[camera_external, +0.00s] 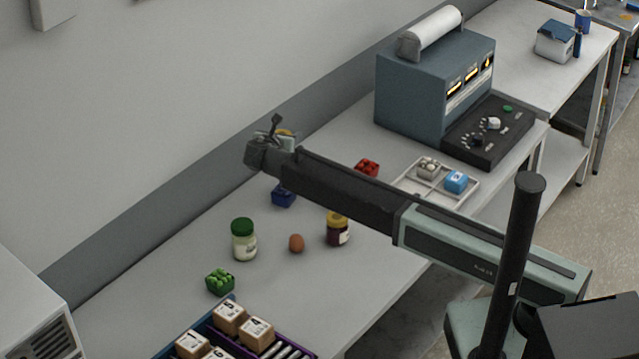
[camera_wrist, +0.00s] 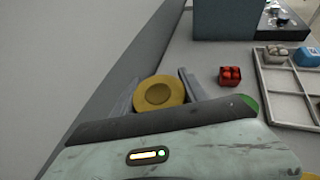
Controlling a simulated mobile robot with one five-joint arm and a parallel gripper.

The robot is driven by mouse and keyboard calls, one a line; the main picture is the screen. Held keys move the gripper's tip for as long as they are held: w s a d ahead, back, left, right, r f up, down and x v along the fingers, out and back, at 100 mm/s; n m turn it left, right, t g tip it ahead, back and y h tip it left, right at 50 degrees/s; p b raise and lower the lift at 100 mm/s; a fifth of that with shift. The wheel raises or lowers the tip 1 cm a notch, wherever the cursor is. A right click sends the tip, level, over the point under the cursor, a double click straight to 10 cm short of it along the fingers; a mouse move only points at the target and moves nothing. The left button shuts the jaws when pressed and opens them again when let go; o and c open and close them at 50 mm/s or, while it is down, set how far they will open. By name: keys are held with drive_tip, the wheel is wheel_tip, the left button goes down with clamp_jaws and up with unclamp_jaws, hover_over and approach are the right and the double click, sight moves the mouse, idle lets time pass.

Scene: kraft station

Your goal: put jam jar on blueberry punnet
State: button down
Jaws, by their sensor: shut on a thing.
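My gripper (camera_wrist: 158,88) is shut on a jar with a round yellow lid (camera_wrist: 159,92). In the external view my gripper (camera_external: 279,132) holds it raised near the wall, mostly hidden by the gripper, so its contents cannot be told. The blueberry punnet (camera_external: 283,198), small and dark blue, sits on the table below my arm, its top partly covered by the arm. It cannot be seen in the wrist view. Another jar with a yellow lid and dark contents (camera_external: 338,230) stands upright on the table, right of the punnet.
A green-lidded jar (camera_external: 243,240), a brown egg (camera_external: 296,243) and a green punnet (camera_external: 219,282) stand nearer. A red punnet (camera_external: 367,168) and a divided white tray (camera_external: 408,181) lie beyond the arm. A blue-grey machine (camera_external: 425,95) stands behind; boxes fill a crate (camera_external: 285,350) in front.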

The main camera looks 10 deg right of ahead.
wheel_tip(320, 180, down, 10)
drive_tip(key=b, duration=1)
drive_tip(key=shift+f, duration=0.2)
drive_tip(key=shift+r, duration=0.2)
drive_tip(key=shift+f, duration=0.15)
drive_tip(key=c, duration=0.6)
unclamp_jaws()
drive_tip(key=shift+r, duration=0.3)
drive_tip(key=p+v, duration=0.4)
drive_tip(key=v, duration=0.7)
drive_tip(key=shift+s+a, duration=0.15)
drive_tip(key=shift+s, duration=0.25)
